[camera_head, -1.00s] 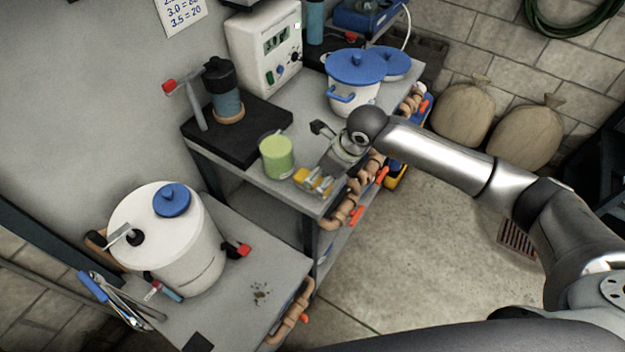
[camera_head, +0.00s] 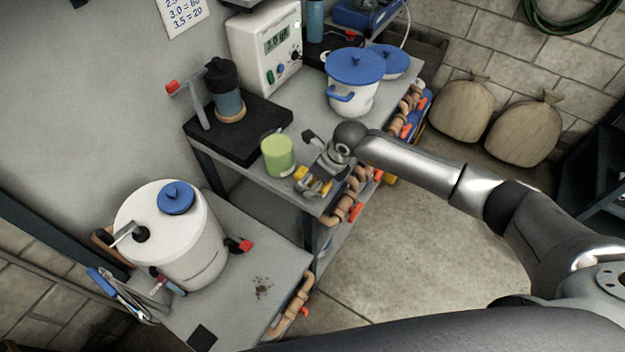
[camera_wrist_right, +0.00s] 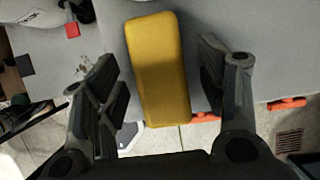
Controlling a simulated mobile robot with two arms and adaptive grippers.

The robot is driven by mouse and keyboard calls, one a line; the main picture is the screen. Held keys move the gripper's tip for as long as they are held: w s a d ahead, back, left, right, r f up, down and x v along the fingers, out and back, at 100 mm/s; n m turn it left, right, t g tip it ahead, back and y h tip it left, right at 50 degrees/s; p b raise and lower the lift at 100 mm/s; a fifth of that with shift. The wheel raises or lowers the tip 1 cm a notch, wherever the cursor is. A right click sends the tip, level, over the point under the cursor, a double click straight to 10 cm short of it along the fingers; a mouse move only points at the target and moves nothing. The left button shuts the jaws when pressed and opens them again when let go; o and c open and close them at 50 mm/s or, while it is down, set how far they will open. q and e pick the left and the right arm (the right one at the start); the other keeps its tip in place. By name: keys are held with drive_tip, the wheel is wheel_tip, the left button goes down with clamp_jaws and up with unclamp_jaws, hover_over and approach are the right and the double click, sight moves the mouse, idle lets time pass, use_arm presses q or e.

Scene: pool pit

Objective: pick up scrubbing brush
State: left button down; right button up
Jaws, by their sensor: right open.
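The scrubbing brush (camera_head: 314,184) lies near the front edge of the grey bench (camera_head: 250,178), beside the green cup. In the right wrist view it shows as a long yellow block (camera_wrist_right: 158,68) lying lengthwise between my fingers. My right gripper (camera_head: 316,170) is over it, partly hiding it in the head view. The gripper also shows in the right wrist view (camera_wrist_right: 160,85), with its two fingers apart, one on each side of the yellow block, with a gap at each side. My left gripper is in neither view.
A green cup (camera_head: 278,156) stands close left of my right gripper. A white pot with a blue lid (camera_head: 354,82) stands behind it. A black grinder-like device (camera_head: 225,92) is on a dark slab. A lower bench holds a white drum (camera_head: 178,238). Pipes with orange handles run along the bench front.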

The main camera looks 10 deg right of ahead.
drive_tip(key=shift+f+b, duration=0.25)
drive_tip(key=shift+b, duration=0.15)
drive_tip(key=shift+c, duration=0.5)
drive_tip(key=c, duration=1.1)
drive_tip(key=shift+r, duration=0.1)
